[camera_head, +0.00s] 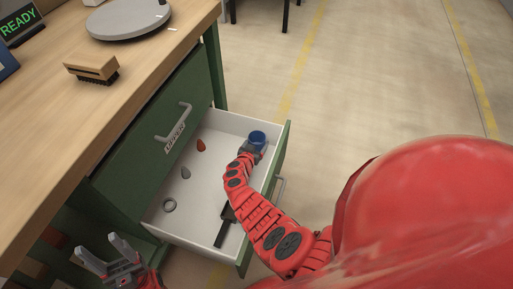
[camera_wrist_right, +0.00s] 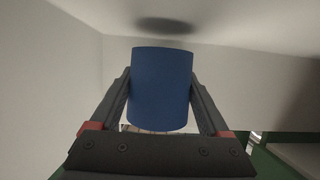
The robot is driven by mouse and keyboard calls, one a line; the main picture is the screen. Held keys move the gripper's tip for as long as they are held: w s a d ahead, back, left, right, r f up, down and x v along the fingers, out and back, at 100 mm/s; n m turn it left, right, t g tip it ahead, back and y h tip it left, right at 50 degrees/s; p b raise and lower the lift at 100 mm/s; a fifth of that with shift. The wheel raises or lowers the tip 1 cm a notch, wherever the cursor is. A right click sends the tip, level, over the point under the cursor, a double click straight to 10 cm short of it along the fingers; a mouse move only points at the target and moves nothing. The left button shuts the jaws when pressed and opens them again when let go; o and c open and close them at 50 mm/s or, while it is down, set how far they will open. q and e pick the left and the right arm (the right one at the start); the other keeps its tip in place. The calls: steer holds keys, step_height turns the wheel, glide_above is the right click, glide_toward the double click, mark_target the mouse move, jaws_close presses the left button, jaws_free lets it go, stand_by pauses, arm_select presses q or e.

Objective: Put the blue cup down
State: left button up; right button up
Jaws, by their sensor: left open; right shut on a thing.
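The blue cup (camera_head: 257,138) is at the far right corner of the open drawer. My right gripper (camera_head: 252,147) is shut on it. In the right wrist view the blue cup (camera_wrist_right: 161,88) sits upright between the two fingers of my right gripper (camera_wrist_right: 160,100). A dark shadow lies on the white surface beyond the cup; I cannot tell whether the cup touches the drawer floor. My left gripper (camera_head: 108,262) is open and empty at the lower left, outside the drawer.
The white drawer (camera_head: 205,222) also holds a red item (camera_head: 201,145), a grey item (camera_head: 185,173), a ring (camera_head: 169,204) and a black tool (camera_head: 224,228). A brush (camera_head: 92,68) and a round grey plate (camera_head: 128,18) are on the wooden worktop (camera_head: 60,120). Open floor lies right.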

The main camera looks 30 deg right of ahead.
steer(key=shift+f, duration=0.3)
steer(key=shift+f+b, duration=0.65)
steer(key=shift+b, duration=0.15)
steer(key=o, duration=1.5)
steer(key=shift+r, duration=0.1)
steer(key=shift+r+p, duration=0.75)
steer(key=shift+p, duration=0.3)
steer(key=shift+s+a+r, duration=0.1)
steer(key=shift+a, duration=0.1)
steer(key=p+v, duration=0.3)
steer(key=v, duration=0.7)
steer(key=shift+s+a, duration=0.15)
steer(key=shift+s, duration=0.05)
steer(key=shift+s+a+r, duration=0.2)
steer(key=shift+s+a, duration=0.1)
steer(key=shift+a, duration=0.05)
steer(key=shift+r, duration=0.1)
